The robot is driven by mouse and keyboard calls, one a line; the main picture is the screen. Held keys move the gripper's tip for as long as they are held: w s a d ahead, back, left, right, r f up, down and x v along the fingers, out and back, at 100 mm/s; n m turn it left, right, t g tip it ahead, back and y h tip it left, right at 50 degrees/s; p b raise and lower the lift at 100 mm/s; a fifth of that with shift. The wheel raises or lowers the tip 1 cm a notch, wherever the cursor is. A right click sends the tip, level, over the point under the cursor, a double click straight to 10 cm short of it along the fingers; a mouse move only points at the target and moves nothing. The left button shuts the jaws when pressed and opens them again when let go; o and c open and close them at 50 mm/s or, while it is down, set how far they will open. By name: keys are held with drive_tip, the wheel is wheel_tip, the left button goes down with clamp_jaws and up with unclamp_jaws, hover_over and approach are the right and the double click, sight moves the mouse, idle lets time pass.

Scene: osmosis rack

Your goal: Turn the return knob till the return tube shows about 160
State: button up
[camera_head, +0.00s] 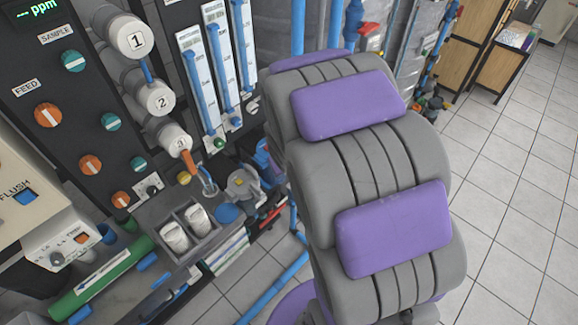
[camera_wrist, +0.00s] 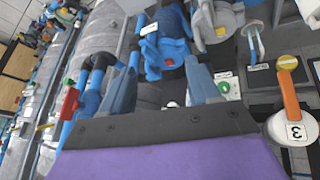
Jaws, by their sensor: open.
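In the head view, three upright flow tubes with white scales stand side by side: a left tube (camera_head: 200,85), a middle tube (camera_head: 222,62) and a right tube (camera_head: 243,45). Their labels and readings are too small to read, so I cannot tell which is the return tube. A green knob (camera_head: 219,144) sits under the left tube; small pale knobs sit under the others. A green knob (camera_wrist: 223,87) shows just right of the right finger. My arm hides the gripper in the head view.
White canisters, including number 3 (camera_head: 174,140), with an orange lever beside it in the wrist view (camera_wrist: 289,100), stand near the tubes. A panel of orange and teal knobs (camera_head: 112,122) is at left. Blue pipes and valves crowd below. Tiled floor (camera_head: 520,190) is clear at right.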

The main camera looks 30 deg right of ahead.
drive_tip(key=shift+s+a+r+g, duration=0.2)
drive_tip(key=shift+s+r, duration=0.1)
drive_tip(key=shift+s, duration=0.2)
drive_tip(key=shift+s+a+r+g, duration=0.1)
drive_tip(key=shift+s+r+g, duration=0.15)
drive_tip(key=shift+s, duration=0.25)
drive_tip(key=s+a+r+g, duration=0.2)
drive_tip(key=s+a+r, duration=0.1)
drive_tip(key=s, duration=0.5)
drive_tip(key=s+a+r+g+y, duration=0.1)
drive_tip(key=s+a+r+g, duration=0.1)
drive_tip(key=s, duration=0.7)
drive_tip(key=s+a+r+g+y, duration=0.1)
drive_tip(key=s+a+r+g, duration=0.1)
drive_tip(key=s+a+r, duration=0.3)
drive_tip(key=s+a, duration=0.1)
drive_tip(key=s, duration=0.3)
drive_tip(key=shift+g, duration=0.25)
idle(1.1)
